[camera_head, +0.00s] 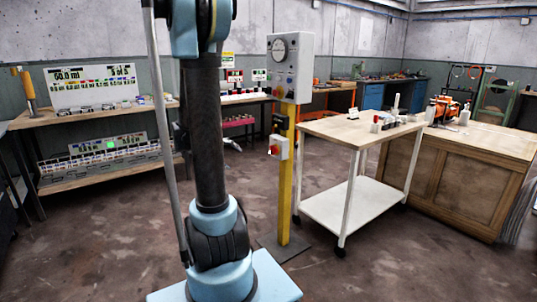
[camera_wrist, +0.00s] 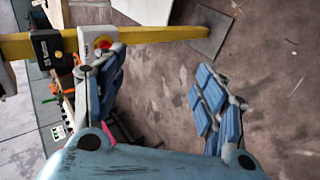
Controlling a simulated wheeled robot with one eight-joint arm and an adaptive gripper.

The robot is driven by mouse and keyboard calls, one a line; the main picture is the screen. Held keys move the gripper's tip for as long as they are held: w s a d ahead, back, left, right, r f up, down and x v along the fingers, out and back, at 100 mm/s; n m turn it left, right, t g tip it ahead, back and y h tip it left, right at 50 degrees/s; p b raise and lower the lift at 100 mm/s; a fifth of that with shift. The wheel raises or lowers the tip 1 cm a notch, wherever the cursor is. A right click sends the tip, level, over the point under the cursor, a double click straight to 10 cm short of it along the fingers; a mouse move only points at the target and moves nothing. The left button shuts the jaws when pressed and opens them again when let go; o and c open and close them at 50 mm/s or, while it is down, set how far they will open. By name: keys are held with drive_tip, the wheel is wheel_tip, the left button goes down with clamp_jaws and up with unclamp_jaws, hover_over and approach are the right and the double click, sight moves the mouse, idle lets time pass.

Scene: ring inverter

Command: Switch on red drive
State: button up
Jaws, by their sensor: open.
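A small white switch box with a red knob on a yellow plate (camera_wrist: 103,43) is fixed to a yellow post (camera_wrist: 165,34). It also shows in the head view (camera_head: 281,147), low on the post (camera_head: 286,190). A black box (camera_wrist: 49,49) sits beside it on the post. A larger grey box with a round dial (camera_head: 290,66) tops the post. I cannot tell which control is the red drive's. My gripper (camera_wrist: 161,68) is open and empty. Its left finger is close to the white box in the picture; I see no clear contact. In the head view I cannot make my gripper out.
A white wheeled table with a wooden top (camera_head: 352,130) stands right of the post, beside a wooden cabinet (camera_head: 460,178). A workbench with display boards (camera_head: 100,113) stands at the left. The post's dark base plate (camera_head: 284,246) rests on the floor. My arm blocks part of the head view.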

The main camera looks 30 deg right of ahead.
drive_tip(key=w+d+f+h, duration=0.3)
drive_tip(key=w+d+h, duration=0.1)
drive_tip(key=w+d, duration=0.4)
drive_tip(key=n+h, duration=0.2)
drive_tip(key=h, duration=0.2)
approach(271, 151)
drive_tip(key=w+d, duration=0.1)
drive_tip(key=d, duration=0.8)
drive_tip(key=shift+w+d, duration=0.15)
drive_tip(key=shift+w, duration=0.1)
drive_tip(key=shift+f+g, duration=0.1)
drive_tip(key=shift+g, duration=0.3)
drive_tip(key=shift+c, duration=0.6)
drive_tip(key=c, duration=0.9)
